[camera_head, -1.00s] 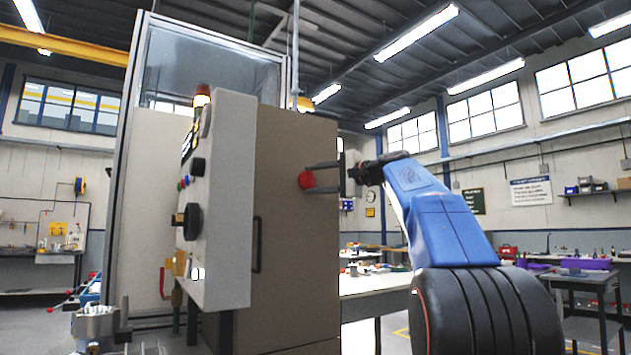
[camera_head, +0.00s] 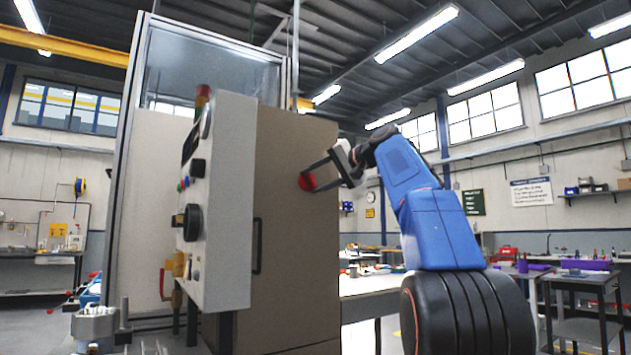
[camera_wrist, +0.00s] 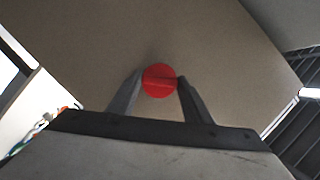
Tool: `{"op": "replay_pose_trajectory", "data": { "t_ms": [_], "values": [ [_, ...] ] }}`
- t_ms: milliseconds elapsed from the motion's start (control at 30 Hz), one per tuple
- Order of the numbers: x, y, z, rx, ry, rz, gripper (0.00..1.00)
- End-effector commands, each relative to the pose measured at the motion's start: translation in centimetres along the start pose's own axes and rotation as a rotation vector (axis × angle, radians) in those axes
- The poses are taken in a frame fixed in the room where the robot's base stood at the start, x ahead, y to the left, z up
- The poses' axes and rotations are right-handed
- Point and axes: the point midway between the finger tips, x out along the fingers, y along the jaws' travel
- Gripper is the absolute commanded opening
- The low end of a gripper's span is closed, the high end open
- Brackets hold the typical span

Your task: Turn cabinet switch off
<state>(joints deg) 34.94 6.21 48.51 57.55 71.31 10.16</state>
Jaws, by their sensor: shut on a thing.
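The cabinet switch (camera_head: 306,181) is a round red knob on the brown side panel of the cabinet (camera_head: 290,215). My gripper (camera_head: 313,175) reaches it from the right, with its fingers on either side of the knob. In the wrist view the red knob (camera_wrist: 159,81) sits between the two dark fingertips (camera_wrist: 160,82), and the gripper is shut on it. A dark line crosses the knob's face there. The wrist view is rolled against the panel, whose edges run slanted.
A grey control box (camera_head: 230,200) with a black dial and coloured buttons juts out left of the panel. A black handle (camera_head: 257,245) is below the switch. A white worktable (camera_head: 370,285) stands behind, right of the cabinet.

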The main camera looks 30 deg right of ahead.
Motion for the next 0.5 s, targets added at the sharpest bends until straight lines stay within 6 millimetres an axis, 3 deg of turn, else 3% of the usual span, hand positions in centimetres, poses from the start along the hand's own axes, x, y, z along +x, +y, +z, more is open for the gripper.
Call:
{"op": "replay_pose_trajectory", "data": {
  "t_ms": [500],
  "values": [
    [0.16, -0.32, 0.15, -0.452, -0.003, 0.188, 0.23]
  ]
}}
